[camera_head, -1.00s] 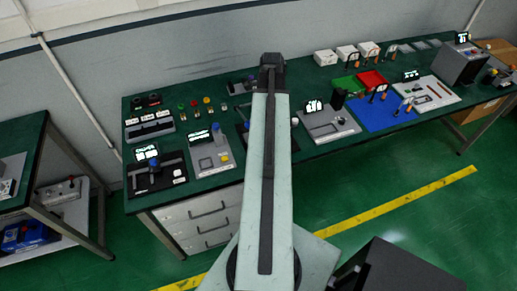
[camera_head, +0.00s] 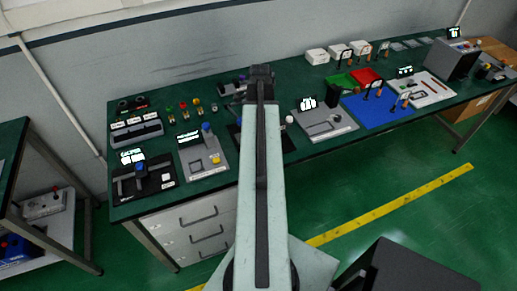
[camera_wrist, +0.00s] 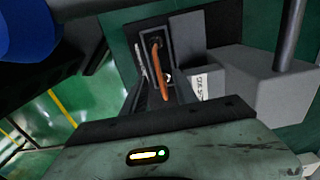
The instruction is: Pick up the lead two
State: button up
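Several thin upright pieces with orange-brown parts (camera_head: 380,50) stand on the bench toward the right in the head view; I cannot tell which, if any, is lead two. In the wrist view, an orange-brown elongated piece (camera_wrist: 160,72) shows in front of a dark grey slotted part, with a pale piece beside it. I cannot tell whether it is held. The end of my arm (camera_head: 262,72) reaches over the back of the bench in the head view.
The green bench (camera_head: 290,72) carries a black rack with white labels (camera_head: 137,130), a caliper station (camera_head: 143,180), a blue mat (camera_head: 385,112) and red and green trays (camera_head: 366,77). A grey wall stands behind. Green floor lies in front, with a yellow line (camera_head: 400,204).

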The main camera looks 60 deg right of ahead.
notch_tip(320, 180, down, 4)
jog(key=b, duration=0.2)
jog(key=shift+b, duration=0.4)
jog(key=shift+r, duration=0.15)
grip_shut()
jog(key=shift+r, duration=0.1)
